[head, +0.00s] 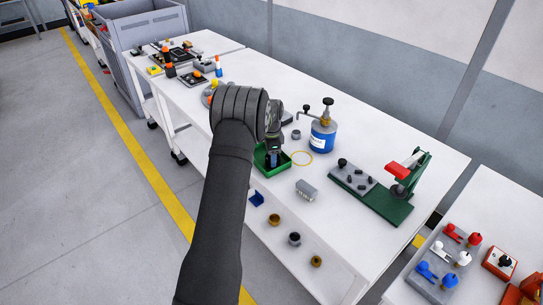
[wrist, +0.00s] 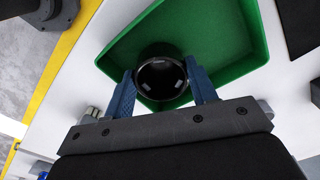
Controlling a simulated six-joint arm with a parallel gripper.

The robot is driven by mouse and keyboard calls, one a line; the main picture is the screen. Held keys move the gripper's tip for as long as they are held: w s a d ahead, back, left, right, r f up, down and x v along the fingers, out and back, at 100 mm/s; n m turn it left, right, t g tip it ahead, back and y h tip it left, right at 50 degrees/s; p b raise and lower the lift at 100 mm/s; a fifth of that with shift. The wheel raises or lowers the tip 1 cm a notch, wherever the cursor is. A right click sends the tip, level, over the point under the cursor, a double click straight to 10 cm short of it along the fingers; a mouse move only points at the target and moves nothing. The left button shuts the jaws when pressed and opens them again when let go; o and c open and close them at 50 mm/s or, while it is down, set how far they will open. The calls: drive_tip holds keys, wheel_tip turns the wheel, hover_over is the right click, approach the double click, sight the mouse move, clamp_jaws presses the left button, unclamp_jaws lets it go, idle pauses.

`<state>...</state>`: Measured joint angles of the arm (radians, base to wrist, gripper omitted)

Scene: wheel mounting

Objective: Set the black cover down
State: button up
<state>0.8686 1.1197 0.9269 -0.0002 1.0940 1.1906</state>
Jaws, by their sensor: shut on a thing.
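The black cover (wrist: 162,80) is round and glossy. It sits between the two blue fingers of my gripper (wrist: 160,74), which is shut on it. A green tray (wrist: 226,32) lies beneath, and the cover shows over its near part, close to the tray wall. I cannot tell whether the cover touches the tray floor. In the head view my gripper (head: 273,158) points down over the green tray (head: 260,160) on the white table; the cover is hidden there by the gripper and arm.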

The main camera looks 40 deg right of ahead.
drive_tip(key=o, duration=0.8)
drive_tip(key=shift+f, duration=0.1)
wheel_tip(320, 180, up, 12)
drive_tip(key=shift+r, duration=0.15)
drive_tip(key=shift+f, duration=4.05)
